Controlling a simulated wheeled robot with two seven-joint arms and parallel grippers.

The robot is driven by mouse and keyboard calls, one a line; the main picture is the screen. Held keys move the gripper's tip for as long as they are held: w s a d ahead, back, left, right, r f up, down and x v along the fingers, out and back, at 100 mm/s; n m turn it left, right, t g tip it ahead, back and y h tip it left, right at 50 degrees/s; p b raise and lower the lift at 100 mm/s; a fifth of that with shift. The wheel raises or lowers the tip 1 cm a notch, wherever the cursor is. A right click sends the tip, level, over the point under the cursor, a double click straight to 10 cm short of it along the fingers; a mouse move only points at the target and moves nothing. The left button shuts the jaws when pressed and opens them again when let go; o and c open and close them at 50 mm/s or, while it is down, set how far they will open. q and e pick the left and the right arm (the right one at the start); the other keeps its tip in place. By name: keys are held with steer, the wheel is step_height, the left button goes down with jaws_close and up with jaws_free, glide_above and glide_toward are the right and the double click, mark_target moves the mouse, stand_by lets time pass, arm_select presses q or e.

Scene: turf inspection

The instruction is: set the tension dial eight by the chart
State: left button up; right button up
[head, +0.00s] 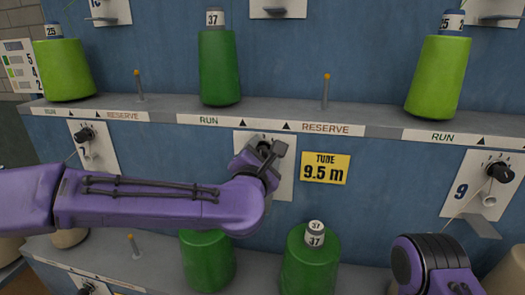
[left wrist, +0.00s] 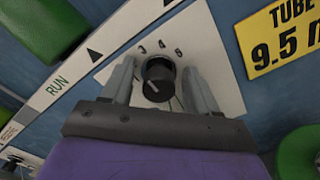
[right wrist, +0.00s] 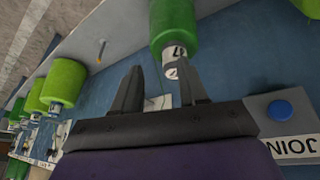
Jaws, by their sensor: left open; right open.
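The dial (left wrist: 158,80) is a black knob on a white plate (head: 283,180) between the plates marked 7 and 9; its own number is hidden. The left wrist view shows 3, 4 and 6 above the knob and a pale pointer line on its face. My left gripper (left wrist: 158,70) is open, one finger on each side of the knob; contact cannot be told. In the head view the left gripper (head: 266,150) covers most of the dial. A chart (head: 18,68) with coloured squares and numbers hangs at far left. My right gripper (right wrist: 160,68) is open and empty.
Green cones (head: 219,68) stand on the upper shelf (head: 160,112), others below. A yellow TUBE 9.5 m sign (head: 325,168) is right of the dial. Neighbouring dials are at left (head: 84,135) and right (head: 499,172). A blue button (right wrist: 280,109) shows in the right wrist view.

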arm_select(q)
steer(key=c, duration=1)
steer(key=shift+c, duration=0.2)
steer(key=shift+m, duration=0.3)
steer(key=m, duration=0.4)
steer(key=shift+p, duration=0.35)
steer(key=m, duration=0.4)
steer(key=shift+p, duration=0.4)
steer(key=m+p, duration=0.1)
steer(key=m, duration=0.3)
steer(key=shift+f+m+p, duration=0.2)
steer(key=shift+m+p, duration=0.35)
steer(key=shift+m, duration=1.05)
